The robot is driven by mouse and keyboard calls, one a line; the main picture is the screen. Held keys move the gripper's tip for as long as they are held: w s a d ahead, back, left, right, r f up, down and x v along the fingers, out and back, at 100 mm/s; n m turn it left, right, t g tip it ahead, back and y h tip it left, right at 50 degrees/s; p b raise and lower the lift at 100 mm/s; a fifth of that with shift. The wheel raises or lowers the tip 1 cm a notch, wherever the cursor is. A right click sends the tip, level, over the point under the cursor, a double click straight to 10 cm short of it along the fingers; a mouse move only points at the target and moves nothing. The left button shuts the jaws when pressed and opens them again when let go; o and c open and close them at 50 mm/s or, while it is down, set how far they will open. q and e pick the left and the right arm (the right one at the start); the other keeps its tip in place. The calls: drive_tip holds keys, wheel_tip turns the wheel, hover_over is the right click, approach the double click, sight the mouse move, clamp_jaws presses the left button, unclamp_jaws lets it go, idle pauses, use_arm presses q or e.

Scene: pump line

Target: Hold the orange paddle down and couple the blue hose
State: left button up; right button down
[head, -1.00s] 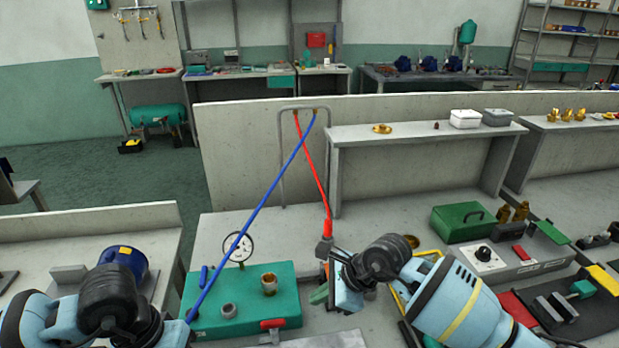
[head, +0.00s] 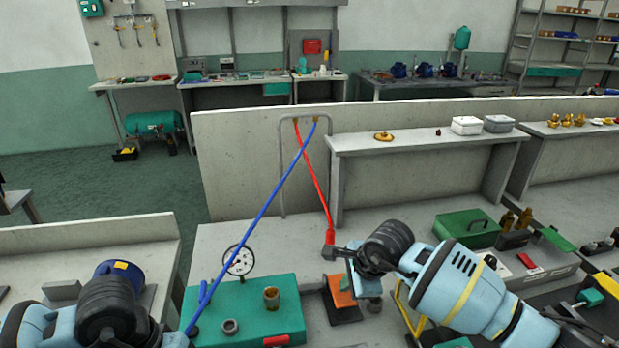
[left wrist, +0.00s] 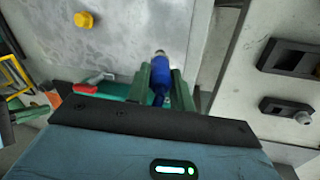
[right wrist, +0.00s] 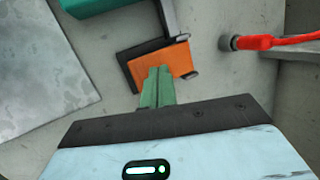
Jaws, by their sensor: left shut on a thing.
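The orange paddle (head: 341,297) sits on a dark base right of the teal box (head: 247,312); it also shows in the right wrist view (right wrist: 172,61). My right gripper (right wrist: 158,72) has its green fingers together with nothing between them. Its tips overlap the paddle's near edge in that view; I cannot tell whether they touch it. The blue hose (head: 258,214) runs from the rear frame down to the lower left. My left gripper (left wrist: 162,70) is shut on its blue end (left wrist: 158,64), with the metal tip pointing outward. In the head view its fingers are hidden.
The red hose (head: 315,180) ends in a grey fitting just behind the paddle. A yellow frame (head: 410,310) and a control box (head: 510,265) lie to the right.

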sight(345, 297)
drive_tip(key=shift+f, duration=0.3)
idle(0.4)
use_arm(q)
drive_tip(key=shift+f, duration=0.3)
use_arm(e)
drive_tip(key=shift+f, duration=0.35)
